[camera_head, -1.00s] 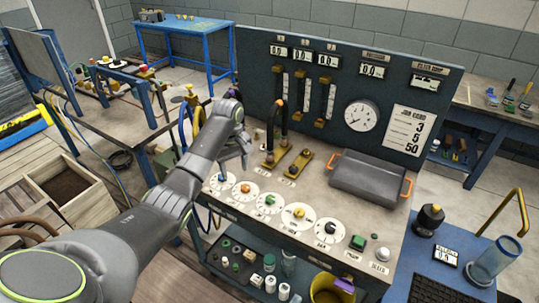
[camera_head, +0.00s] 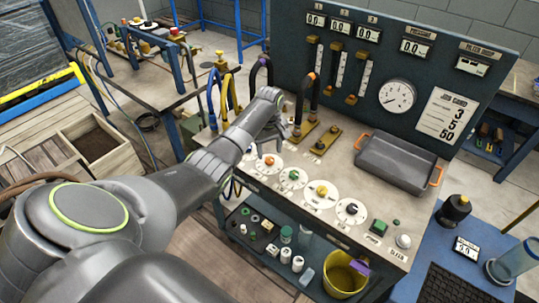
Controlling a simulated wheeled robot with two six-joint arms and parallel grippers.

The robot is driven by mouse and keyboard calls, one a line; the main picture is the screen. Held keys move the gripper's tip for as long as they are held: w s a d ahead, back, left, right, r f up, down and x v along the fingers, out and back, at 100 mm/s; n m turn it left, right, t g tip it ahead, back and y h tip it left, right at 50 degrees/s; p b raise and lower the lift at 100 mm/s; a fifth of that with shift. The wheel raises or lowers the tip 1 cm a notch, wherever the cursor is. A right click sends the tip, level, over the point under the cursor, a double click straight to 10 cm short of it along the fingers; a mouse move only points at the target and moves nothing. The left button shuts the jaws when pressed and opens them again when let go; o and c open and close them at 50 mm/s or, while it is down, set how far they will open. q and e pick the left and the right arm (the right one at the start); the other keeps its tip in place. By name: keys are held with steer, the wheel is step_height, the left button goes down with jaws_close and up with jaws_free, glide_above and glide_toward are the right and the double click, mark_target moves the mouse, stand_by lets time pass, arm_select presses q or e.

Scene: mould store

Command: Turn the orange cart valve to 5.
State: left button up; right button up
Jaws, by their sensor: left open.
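The orange cart valve (camera_head: 269,160) is a small orange knob on a round white dial, on the pale top of the cart's panel. My left gripper (camera_head: 269,150) is open, with its fingers pointing down just above and behind the orange knob. I cannot tell whether they touch it. The dial's numbers are too small to read, so the knob's setting is unclear. Knobs in green (camera_head: 294,174), yellow (camera_head: 321,188) and black (camera_head: 351,208) sit in a row to its right. The blue knob is hidden behind my left arm. My right gripper is out of view.
A job card (camera_head: 447,113) on the upright panel reads 3, 5, 50. A round gauge (camera_head: 397,96) and grey tray (camera_head: 395,164) with orange handles stand behind the knobs. Hoses (camera_head: 312,90) rise at the back left. A yellow bucket (camera_head: 345,277) sits on the lower shelf.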

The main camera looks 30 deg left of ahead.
mark_target(270, 159)
arm_select(q)
step_height(270, 159, down, 2)
steer(key=shift+f, duration=0.85)
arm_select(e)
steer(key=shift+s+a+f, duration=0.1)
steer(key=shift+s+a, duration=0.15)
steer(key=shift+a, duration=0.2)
arm_select(q)
steer(key=shift+c, duration=0.2)
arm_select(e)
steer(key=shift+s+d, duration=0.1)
arm_select(q)
steer(key=c, duration=0.9)
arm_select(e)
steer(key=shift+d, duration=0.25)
